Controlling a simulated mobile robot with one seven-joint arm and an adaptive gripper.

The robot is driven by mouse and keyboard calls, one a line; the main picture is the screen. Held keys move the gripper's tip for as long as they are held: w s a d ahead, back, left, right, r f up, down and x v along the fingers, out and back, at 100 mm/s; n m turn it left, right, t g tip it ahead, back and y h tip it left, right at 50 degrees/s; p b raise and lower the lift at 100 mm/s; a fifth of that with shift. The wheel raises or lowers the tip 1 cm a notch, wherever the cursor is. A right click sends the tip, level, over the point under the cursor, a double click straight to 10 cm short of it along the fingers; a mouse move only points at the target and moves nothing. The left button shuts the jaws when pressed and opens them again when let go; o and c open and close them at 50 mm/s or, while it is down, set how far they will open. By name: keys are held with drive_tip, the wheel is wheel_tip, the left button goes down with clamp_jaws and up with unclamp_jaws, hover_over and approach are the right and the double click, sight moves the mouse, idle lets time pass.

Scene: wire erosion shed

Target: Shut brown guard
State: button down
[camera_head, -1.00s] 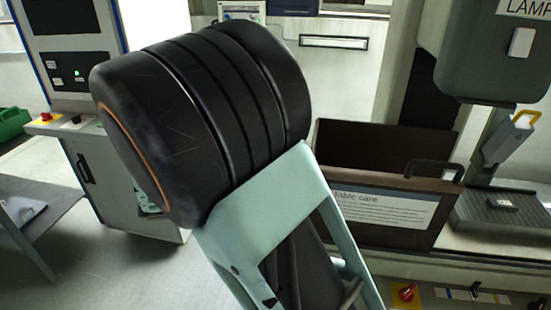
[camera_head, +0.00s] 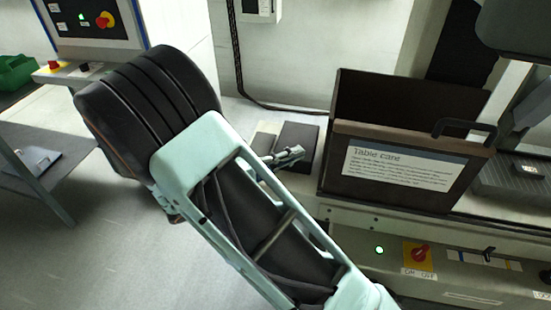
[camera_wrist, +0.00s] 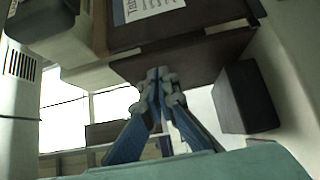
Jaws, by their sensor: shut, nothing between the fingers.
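The brown guard (camera_head: 335,178) stands on the machine bed right of centre in the head view. Its front panel carries a white "Table care" label, with a dark handle (camera_head: 465,127) at its top right. A taller dark brown panel rises behind it, with a gap between. In the wrist view the guard's brown panel (camera_wrist: 205,55) lies just beyond my fingertips. My gripper (camera_head: 299,152) is shut and empty, left of the guard in the head view, with the arm covering part of it. In the wrist view my gripper (camera_wrist: 158,76) has its fingertips together; contact with the panel cannot be told.
A dark block (camera_head: 297,141) lies on the ledge beside my gripper. A control strip with a red knob (camera_head: 421,254) and green light runs below the guard. A grey slotted plate (camera_head: 510,178) is to the right. A grey table (camera_head: 30,190) stands left; floor between is clear.

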drive_tip(key=d+p, duration=0.1)
drive_tip(key=d, duration=0.3)
drive_tip(key=shift+d+r, duration=0.1)
drive_tip(key=shift+s+d, duration=0.25)
drive_tip(key=shift+d, duration=0.35)
